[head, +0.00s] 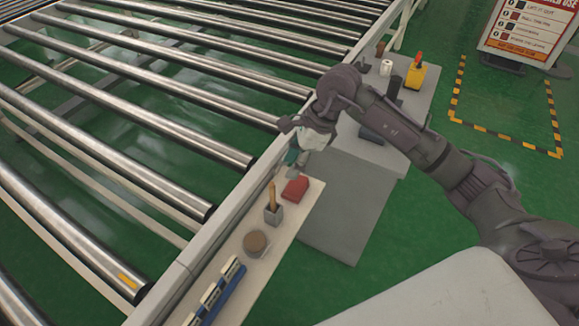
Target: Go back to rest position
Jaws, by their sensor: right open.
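My right arm reaches in from the lower right. Its gripper (300,145) is open, over the far end of the narrow shelf (262,275) beside the roller conveyor (170,190). A red block (295,188) lies on the shelf just below the gripper. A small teal item (291,157) shows right at the fingers; I cannot tell whether they touch it. No mattress is in view. My left gripper is not in view.
The shelf also holds a cup with a brown handle (273,212), a round brown item (256,243) and a blue rack (222,292). A grey cabinet (345,215) stands beyond, with a yellow box (416,76) on top. Green floor is clear at right, near a sign (525,30).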

